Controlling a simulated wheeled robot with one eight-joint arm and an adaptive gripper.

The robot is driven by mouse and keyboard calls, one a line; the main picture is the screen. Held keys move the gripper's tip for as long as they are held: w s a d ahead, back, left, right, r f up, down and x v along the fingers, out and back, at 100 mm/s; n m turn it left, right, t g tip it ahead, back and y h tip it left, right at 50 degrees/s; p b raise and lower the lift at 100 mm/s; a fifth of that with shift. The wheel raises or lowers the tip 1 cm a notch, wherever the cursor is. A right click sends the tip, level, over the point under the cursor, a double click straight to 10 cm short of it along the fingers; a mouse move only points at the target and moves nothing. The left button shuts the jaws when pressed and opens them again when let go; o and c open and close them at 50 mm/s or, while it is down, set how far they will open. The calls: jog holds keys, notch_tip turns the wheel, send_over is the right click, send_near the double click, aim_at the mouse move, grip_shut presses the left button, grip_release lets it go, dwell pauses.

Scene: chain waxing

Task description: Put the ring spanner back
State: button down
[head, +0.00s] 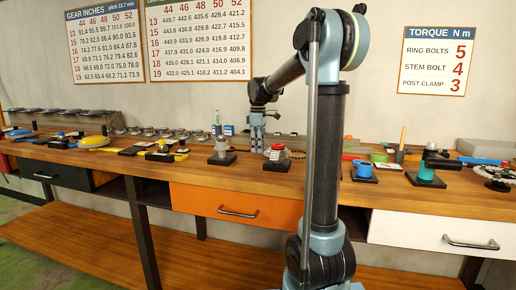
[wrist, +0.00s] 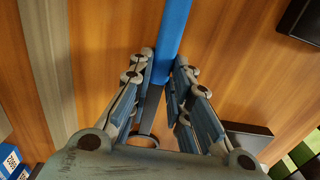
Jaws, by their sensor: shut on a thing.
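In the wrist view my gripper (wrist: 165,62) is shut on the ring spanner (wrist: 174,28). Its blue handle runs up out of the top of the picture, between the two fingertips. A grey shaft and a ring end show lower down between the fingers. In the head view my gripper (head: 257,122) is above the rear half of the wooden bench, pointing down. The spanner is too small to make out clearly there. The place where it belongs cannot be told from these views.
The bench (head: 240,177) is crowded. A stand with a grey post (head: 222,150) is left of my gripper, and a red-and-white item (head: 277,153) is just below it. A teal cup (head: 427,174) stands at the right. Dark blocks (wrist: 250,136) show near the fingers in the wrist view.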

jog(key=c, duration=1.4)
grip_release()
